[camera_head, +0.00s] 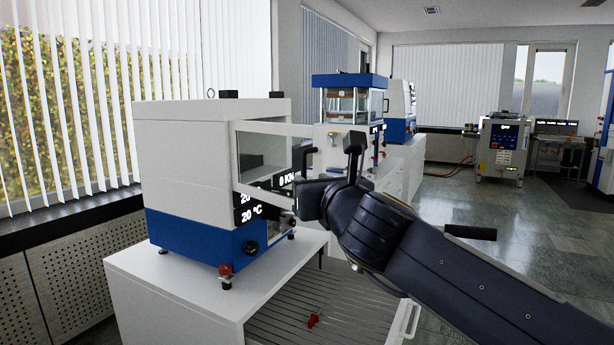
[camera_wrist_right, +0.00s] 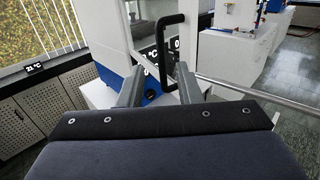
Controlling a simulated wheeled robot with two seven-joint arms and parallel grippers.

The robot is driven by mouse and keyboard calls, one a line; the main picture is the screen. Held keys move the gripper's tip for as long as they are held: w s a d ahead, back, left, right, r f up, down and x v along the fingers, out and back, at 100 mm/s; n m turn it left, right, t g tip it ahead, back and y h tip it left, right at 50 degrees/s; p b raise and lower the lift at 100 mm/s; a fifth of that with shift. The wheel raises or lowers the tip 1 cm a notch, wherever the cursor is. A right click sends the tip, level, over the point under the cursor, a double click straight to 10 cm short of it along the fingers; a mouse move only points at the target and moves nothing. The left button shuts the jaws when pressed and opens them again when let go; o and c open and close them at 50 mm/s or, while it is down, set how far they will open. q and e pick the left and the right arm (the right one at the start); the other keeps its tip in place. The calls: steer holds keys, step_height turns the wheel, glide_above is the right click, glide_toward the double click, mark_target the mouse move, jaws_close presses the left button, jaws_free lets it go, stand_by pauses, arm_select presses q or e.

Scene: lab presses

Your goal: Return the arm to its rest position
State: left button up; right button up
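My right arm (camera_head: 440,265) reaches in from the lower right of the head view, toward the front of the near white-and-blue press. My right gripper (camera_head: 304,194) is close to the black door handle (camera_head: 307,160). In the right wrist view the two grey fingers of the right gripper (camera_wrist_right: 159,82) stand apart with nothing between them. The handle (camera_wrist_right: 182,58) shows beyond the fingertips there, apparently not gripped. My left gripper is in neither view.
The near press (camera_head: 190,180) stands on a white cabinet (camera_head: 180,290). Its windowed door (camera_head: 262,150) appears swung outward. A ribbed surface (camera_head: 275,325) with a small red item (camera_head: 313,320) lies below the arm. More machines stand behind; the floor (camera_head: 550,240) at right is clear.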

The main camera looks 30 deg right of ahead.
steer(key=shift+s+a, duration=0.15)
steer(key=shift+s, duration=0.85)
